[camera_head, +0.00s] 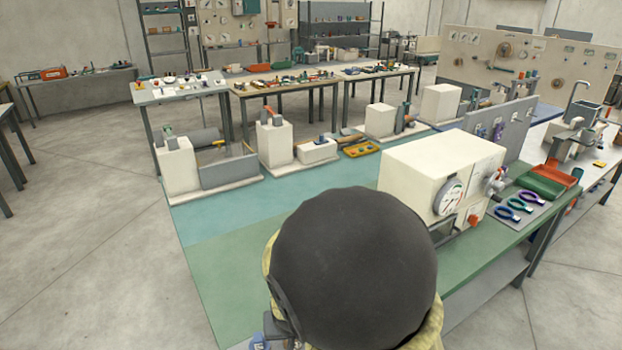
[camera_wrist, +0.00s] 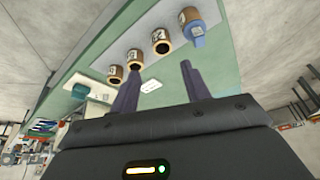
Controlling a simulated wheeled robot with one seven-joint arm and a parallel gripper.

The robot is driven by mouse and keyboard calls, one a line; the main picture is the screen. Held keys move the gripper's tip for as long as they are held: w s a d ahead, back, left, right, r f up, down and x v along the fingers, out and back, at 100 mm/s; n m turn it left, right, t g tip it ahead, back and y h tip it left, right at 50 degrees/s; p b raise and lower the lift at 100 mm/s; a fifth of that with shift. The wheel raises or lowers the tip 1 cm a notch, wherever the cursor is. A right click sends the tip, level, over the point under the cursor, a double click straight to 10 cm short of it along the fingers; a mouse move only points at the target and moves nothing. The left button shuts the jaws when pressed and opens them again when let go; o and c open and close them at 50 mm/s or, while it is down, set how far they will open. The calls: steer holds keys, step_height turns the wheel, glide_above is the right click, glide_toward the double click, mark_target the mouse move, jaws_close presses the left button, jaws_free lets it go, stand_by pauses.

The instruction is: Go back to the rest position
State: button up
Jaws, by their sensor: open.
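My gripper (camera_wrist: 160,70) shows in the wrist view with its two dark fingers spread and nothing between them. Several brown cylinders with pale labels, one of them here (camera_wrist: 160,40), stand in a row on a white strip on the green bench. The left fingertip overlaps a cylinder in the picture; I cannot tell the gap. In the head view a dark round part of my arm fills the lower middle and hides the near bench. The gripper cannot be made out there. A cream winder box (camera_head: 430,165) with a dial stands on the green bench (camera_head: 240,265).
Blocky white machines (camera_head: 275,140) line the bench's far edge. Coloured-handled pliers (camera_head: 515,205) and red and green trays (camera_head: 545,180) lie at the right. Tables with small parts (camera_head: 310,85) stand behind. Bare floor (camera_head: 80,220) is clear at the left.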

steer(key=s+d+r+g, duration=0.1)
steer(key=s+d+r, duration=0.1)
steer(key=d, duration=0.7)
steer(key=s+d+r+m, duration=0.1)
steer(key=s+d+r, duration=0.2)
steer(key=d, duration=0.7)
steer(key=shift+s+g+h, duration=0.15)
steer(key=shift+g+h, duration=0.25)
